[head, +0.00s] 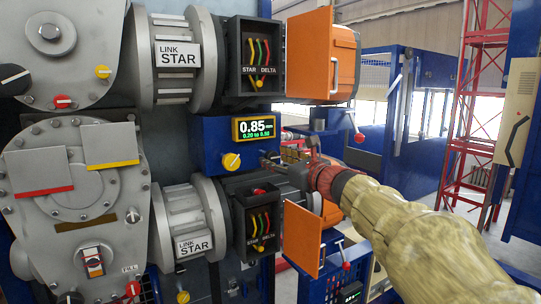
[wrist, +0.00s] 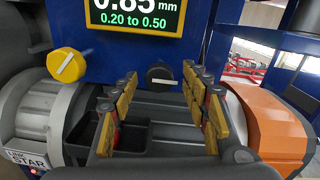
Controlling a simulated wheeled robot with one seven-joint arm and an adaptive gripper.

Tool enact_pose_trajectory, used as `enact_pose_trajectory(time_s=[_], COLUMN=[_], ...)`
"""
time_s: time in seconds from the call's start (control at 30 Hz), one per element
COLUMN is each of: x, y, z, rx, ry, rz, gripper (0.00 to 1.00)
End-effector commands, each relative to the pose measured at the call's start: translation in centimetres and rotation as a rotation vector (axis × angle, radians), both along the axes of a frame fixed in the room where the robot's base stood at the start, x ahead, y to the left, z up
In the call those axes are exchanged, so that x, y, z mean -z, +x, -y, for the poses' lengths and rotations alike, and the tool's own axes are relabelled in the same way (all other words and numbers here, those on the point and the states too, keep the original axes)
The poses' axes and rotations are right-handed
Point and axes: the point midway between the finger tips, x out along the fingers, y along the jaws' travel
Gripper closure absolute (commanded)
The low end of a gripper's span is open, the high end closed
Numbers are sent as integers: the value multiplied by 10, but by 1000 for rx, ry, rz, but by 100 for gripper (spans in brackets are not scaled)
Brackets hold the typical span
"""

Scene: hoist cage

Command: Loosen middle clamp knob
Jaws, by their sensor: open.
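A black knob with a white bar (wrist: 163,77) sits on the blue middle block (head: 205,130), under its display. I take it as the clamp knob, but no label shows. A yellow knob (head: 231,161) is on the same block to its left; it also shows in the wrist view (wrist: 67,65). The display (head: 254,128) reads 0.85 mm, with 0.20 to 0.50 below. My gripper (wrist: 164,92) is open and empty, its yellow-padded fingers on either side of the black knob in the picture. I see no contact. In the head view my gripper (head: 277,160) faces the block from the right, largely hiding the black knob.
Grey drums labelled LINK STAR (head: 178,54) and dark STAR DELTA boxes (head: 254,55) stand above and below the block. Orange boxes with open doors (head: 309,53) flank my arm above and below. A red lever (head: 358,131) stands close above my arm.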

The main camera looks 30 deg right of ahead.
Motion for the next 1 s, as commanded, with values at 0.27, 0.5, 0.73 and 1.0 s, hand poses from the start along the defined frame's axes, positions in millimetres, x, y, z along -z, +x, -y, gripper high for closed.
enact_pose_trajectory(time_s=[0.27,0.5,0.73,1.0], x=[-1,0,0,0], y=[25,26,26,26], z=[-2,-2,-2,-2], rx=[0,0,0,0], ry=[-1,-1,-2,-2], rz=[0,0,0,0], gripper=[54,54,64,80])
